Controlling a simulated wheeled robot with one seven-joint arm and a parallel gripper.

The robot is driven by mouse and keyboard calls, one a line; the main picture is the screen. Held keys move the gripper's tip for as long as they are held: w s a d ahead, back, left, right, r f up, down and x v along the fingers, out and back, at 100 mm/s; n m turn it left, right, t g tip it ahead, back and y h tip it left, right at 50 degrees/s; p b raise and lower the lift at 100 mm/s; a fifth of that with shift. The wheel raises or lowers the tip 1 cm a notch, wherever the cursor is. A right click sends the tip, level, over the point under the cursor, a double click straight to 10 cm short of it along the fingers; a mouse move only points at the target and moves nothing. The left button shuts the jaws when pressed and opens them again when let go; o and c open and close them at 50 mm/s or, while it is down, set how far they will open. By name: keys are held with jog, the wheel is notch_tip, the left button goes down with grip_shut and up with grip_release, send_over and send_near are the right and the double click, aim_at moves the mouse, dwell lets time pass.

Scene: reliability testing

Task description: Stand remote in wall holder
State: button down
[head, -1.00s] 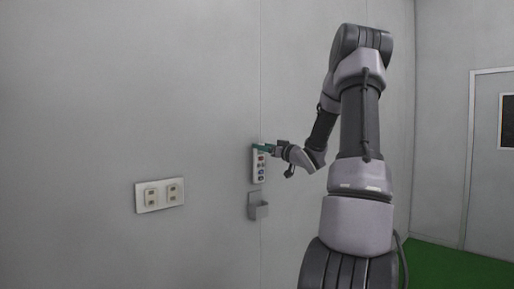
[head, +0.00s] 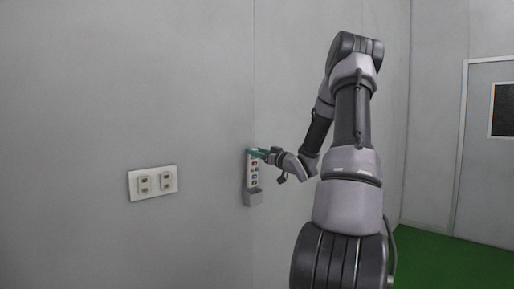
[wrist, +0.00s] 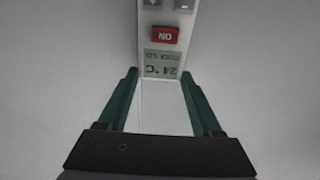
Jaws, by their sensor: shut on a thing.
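The remote (head: 253,173) is white, with colored buttons, and stands upright against the wall. Its lower end meets the grey wall holder (head: 253,199); I cannot tell how deep it sits in the pocket. My gripper (head: 262,154) has green fingers and is shut on the remote near its top. The holder is not visible in the wrist view.
A white double outlet plate (head: 152,182) is on the wall left of the holder. A grey door (head: 487,150) with a dark window is at the far right, above green floor (head: 455,255).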

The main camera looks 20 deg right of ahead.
aim_at(254, 166)
jog(key=shift+f, duration=3.05)
grip_release()
jog(key=shift+s+f, duration=0.1)
jog(key=v, duration=1)
jog(key=shift+s, duration=0.3)
jog(key=shift+d, duration=0.15)
